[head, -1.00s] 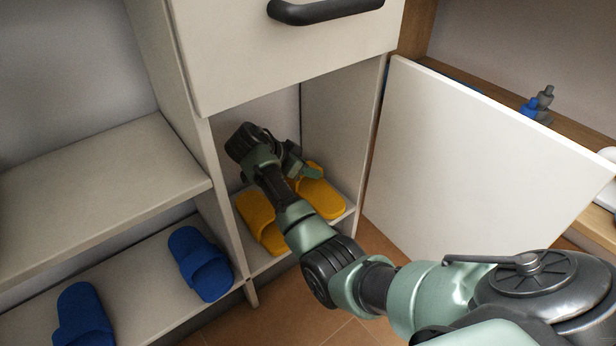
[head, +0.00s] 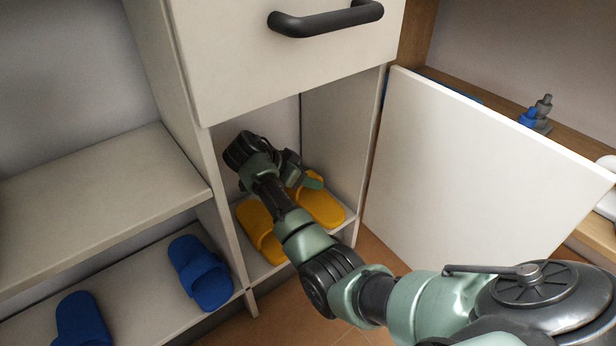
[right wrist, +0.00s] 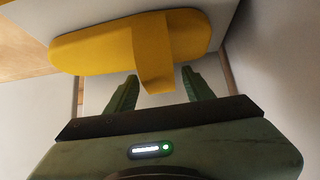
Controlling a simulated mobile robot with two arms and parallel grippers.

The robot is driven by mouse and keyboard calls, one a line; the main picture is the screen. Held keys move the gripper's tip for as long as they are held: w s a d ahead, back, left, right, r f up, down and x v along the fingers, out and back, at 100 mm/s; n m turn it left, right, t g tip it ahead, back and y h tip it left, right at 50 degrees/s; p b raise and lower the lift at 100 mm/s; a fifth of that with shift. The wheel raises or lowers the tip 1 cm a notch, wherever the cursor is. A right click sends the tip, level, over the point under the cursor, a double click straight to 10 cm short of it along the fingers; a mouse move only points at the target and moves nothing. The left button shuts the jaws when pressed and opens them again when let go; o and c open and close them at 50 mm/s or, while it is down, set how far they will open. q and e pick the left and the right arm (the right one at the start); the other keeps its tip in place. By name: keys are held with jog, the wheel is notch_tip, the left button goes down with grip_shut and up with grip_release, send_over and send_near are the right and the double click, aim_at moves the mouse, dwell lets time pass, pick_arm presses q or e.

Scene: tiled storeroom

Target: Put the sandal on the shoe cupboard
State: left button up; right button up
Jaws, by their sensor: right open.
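Two yellow sandals stand in the low open compartment of the white cupboard, a left one (head: 258,222) and a right one (head: 325,207). My right gripper (head: 306,178) is inside this compartment, above the right yellow sandal and partly covering it. In the right wrist view one yellow sandal (right wrist: 95,52) lies across the picture. The open, empty fingers of the right gripper (right wrist: 160,76) point at its strap, one on each side of the strap's edge. I cannot tell whether they touch it. My left gripper is not in view.
Two blue sandals, one nearer (head: 80,322) and one farther (head: 201,273), lie on the low shelf at left. The shelf above (head: 90,205) is bare. An open white door (head: 480,165) stands right of the compartment. A drawer with a black handle (head: 325,18) is above.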

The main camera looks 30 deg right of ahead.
jog(key=p+v, duration=0.4)
jog(key=v, duration=0.2)
jog(key=shift+a+r, duration=0.15)
jog(key=shift+r, duration=0.2)
jog(key=shift+a+r, duration=0.1)
jog(key=shift+a, duration=0.1)
jog(key=shift+s, duration=0.1)
